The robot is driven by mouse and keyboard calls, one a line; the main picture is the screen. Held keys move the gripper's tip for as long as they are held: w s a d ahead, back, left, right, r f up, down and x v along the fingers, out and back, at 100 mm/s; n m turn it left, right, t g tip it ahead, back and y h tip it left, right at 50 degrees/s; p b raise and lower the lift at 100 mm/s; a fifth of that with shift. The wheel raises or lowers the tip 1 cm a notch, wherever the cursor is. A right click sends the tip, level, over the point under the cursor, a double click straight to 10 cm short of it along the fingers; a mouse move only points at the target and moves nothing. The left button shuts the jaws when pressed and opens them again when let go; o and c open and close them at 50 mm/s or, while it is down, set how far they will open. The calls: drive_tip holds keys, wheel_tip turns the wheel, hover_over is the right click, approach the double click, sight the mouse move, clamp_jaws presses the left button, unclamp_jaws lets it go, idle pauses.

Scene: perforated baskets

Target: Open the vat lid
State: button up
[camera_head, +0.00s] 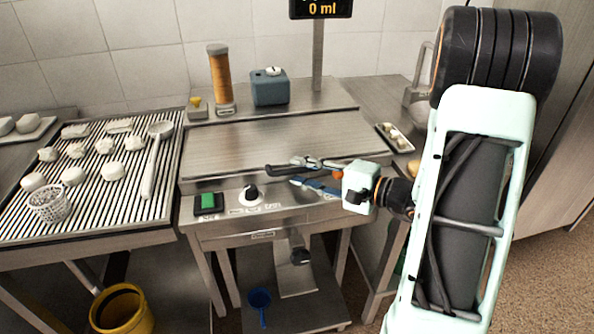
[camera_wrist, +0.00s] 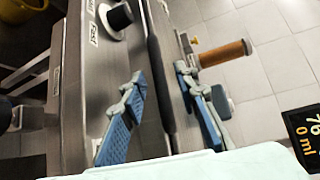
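The vat is a steel unit in the middle of the head view, with a flat, closed lid (camera_head: 235,147) on top. A dark handle bar (camera_head: 283,171) runs along the lid's front edge; it also shows in the wrist view (camera_wrist: 160,70). My gripper (camera_head: 303,175) is at the right part of this front edge. In the wrist view my gripper (camera_wrist: 160,76) is open, with one blue-padded finger on each side of the bar. I cannot tell whether either finger touches the bar. The inside of the vat is hidden.
The front panel has a green switch (camera_head: 208,203) and a black knob (camera_head: 251,193). A blue-grey box (camera_head: 269,87) and an orange cylinder (camera_head: 221,78) stand behind the lid. A slatted drain table (camera_head: 110,209) with white lumps and a perforated basket (camera_head: 50,203) is at left.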

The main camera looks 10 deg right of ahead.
drive_tip(key=shift+x, duration=0.9)
drive_tip(key=shift+c, duration=0.5)
clamp_jaws()
